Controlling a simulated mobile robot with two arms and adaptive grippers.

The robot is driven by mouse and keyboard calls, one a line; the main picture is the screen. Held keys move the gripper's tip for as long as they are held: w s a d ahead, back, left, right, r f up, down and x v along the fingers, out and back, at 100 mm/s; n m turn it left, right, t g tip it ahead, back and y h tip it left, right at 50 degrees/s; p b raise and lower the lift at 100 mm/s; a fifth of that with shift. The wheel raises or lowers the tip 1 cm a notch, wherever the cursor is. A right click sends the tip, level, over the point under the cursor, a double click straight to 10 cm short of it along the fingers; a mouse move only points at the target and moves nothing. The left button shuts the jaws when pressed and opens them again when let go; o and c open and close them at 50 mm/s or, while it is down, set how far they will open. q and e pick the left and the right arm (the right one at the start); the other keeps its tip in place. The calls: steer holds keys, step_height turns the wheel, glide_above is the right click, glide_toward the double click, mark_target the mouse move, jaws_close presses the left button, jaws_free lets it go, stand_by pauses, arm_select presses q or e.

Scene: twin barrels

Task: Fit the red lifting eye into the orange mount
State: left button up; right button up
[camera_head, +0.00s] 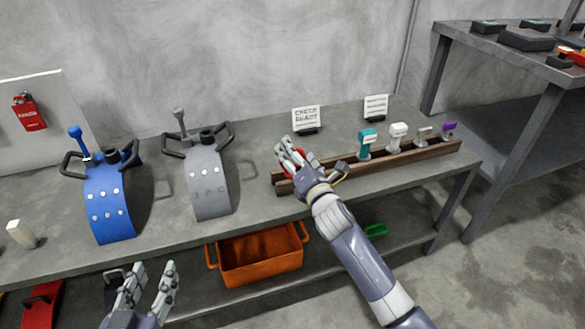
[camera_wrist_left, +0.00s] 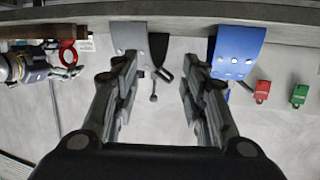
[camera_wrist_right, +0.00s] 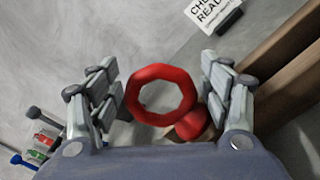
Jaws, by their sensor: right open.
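The red lifting eye (camera_wrist_right: 134,95) is a red ring above a rounded red base (camera_wrist_right: 193,124). In the right wrist view it sits between the spread fingers of my right gripper (camera_head: 292,155), with gaps beside the ring. In the head view the eye (camera_head: 299,151) is at the left end of the wooden rack and mostly hidden by that hand. The ring also shows in the left wrist view (camera_wrist_left: 67,47). My left gripper (camera_head: 153,277) is open and empty in front of the bench. I cannot make out an orange mount in any view.
The wooden rack (camera_head: 412,157) holds teal, white, grey and purple-topped pieces. Curved blue (camera_head: 108,205) and grey (camera_head: 208,178) stands with handles are on the bench (camera_head: 255,170). An orange bin (camera_head: 258,262) sits on the lower shelf. Two white sign cards stand behind the rack.

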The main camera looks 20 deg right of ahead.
steer(key=c, duration=1.2)
steer(key=shift+c, duration=0.9)
steer(key=shift+r, duration=0.25)
